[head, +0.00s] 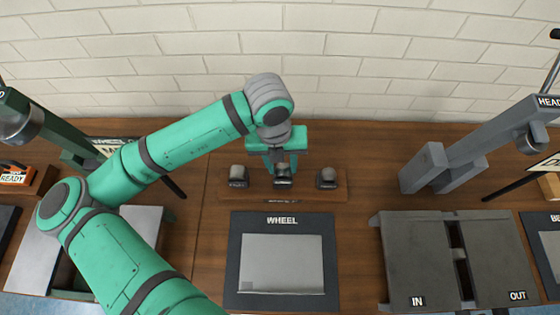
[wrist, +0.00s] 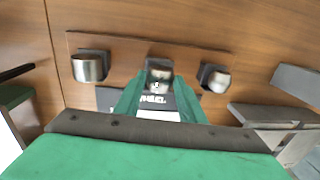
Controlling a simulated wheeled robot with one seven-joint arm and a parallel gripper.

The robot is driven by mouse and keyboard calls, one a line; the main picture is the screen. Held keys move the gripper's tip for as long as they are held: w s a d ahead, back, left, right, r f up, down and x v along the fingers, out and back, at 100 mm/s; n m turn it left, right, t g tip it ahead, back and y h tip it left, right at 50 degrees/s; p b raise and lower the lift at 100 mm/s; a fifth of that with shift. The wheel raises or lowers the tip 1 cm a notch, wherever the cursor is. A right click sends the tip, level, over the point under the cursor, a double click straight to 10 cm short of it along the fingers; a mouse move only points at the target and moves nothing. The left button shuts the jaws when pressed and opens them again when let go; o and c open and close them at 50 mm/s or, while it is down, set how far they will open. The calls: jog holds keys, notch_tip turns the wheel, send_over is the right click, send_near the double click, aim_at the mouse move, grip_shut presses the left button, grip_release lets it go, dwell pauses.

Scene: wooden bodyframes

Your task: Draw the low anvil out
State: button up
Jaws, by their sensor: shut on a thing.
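Three small anvils with rounded metal tops and dark bases stand in a row on a wooden rack (head: 210,196): the left anvil (head: 238,176), the middle anvil (head: 283,181) and the right anvil (head: 327,178). Their base labels are too small to read, so I cannot tell by name which is the low one. My gripper (head: 282,166) comes down over the row and is shut on the middle anvil. In the wrist view its green fingers stand on both sides of the middle anvil (wrist: 158,72). That anvil appears in line with the other two.
A dark-framed WHEEL panel (head: 283,221) with a pale plate lies in front of the rack. A grey box (head: 415,250) marked IN and OUT stands at right. A grey HEAD machine (head: 475,140) is behind it. Bare wood lies between rack and box.

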jog(key=shift+a+f, duration=0.15)
jog(key=shift+f, duration=0.45)
jog(key=shift+w+f, duration=0.2)
jog(key=shift+f, duration=0.05)
jog(key=shift+a+r, duration=0.1)
jog(key=shift+a, duration=0.1)
grip_shut()
jog(key=shift+s+d+r, duration=0.1)
jog(key=shift+d+r, duration=0.2)
jog(key=shift+r, duration=0.05)
jog(key=shift+s+r, duration=0.1)
jog(key=shift+r, duration=0.65)
jog(key=shift+a, duration=0.1)
jog(key=shift+d+y, duration=0.2)
jog(key=shift+y, duration=0.1)
jog(key=shift+a, duration=0.1)
